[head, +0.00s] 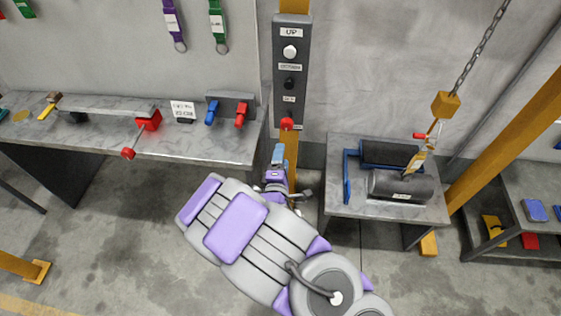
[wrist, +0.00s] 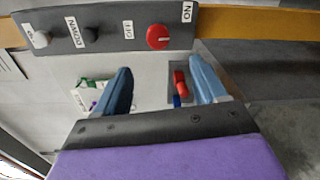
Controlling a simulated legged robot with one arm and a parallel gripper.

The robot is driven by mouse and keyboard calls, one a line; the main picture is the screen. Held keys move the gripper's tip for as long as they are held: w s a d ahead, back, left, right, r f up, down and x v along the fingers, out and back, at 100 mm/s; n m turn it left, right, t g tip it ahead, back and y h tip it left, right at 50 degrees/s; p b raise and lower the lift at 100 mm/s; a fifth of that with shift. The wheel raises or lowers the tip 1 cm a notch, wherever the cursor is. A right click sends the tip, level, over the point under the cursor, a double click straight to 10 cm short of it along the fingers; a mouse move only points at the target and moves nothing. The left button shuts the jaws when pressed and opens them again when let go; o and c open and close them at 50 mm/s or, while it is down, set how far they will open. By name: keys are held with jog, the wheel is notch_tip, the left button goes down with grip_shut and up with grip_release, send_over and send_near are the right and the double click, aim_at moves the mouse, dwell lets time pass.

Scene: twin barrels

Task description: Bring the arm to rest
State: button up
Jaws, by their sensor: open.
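My arm reaches up from the bottom of the head view. My gripper (head: 279,152) is in front of the post, just below the control panel (head: 292,75). In the wrist view my gripper (wrist: 161,67) has its two blue fingers spread, with nothing between them. The panel (wrist: 108,28) lies beyond the fingertips, with a red knob (wrist: 158,37) between the OFF and ON labels. The red knob (head: 287,124) also shows in the head view, above the fingers. A gap shows between fingers and knob in the wrist view.
A grey workbench (head: 215,148) with a red-handled tool (head: 148,120) and clamps stands left. Right, two dark barrels (head: 402,187) lie on a table (head: 345,207) beside a blue frame. A chain with an orange hook block (head: 445,104) hangs above them. Open floor (head: 130,235) lies lower left.

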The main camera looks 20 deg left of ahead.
jog(key=shift+s+d, duration=0.15)
jog(key=shift+s, duration=0.5)
jog(key=d+r+m+g+h, duration=0.3)
jog(key=d+m+g, duration=0.6)
jog(key=d+m, duration=0.45)
jog(key=s+d+r+m+g, duration=0.3)
jog(key=s+d, duration=0.3)
jog(key=s, duration=0.4)
jog(key=s+d+r+m+g, duration=0.3)
jog(key=s+d+r, duration=0.3)
jog(key=s, duration=0.5)
jog(key=s+d+r+m+g+h, duration=0.1)
jog(key=s+d+r+m+g, duration=0.2)
jog(key=s+d, duration=0.5)
notch_tip(320, 180, up, 2)
jog(key=shift+s+r+g+b, duration=0.25)
jog(key=shift+s+g+b, duration=0.2)
jog(key=shift+s, duration=0.7)
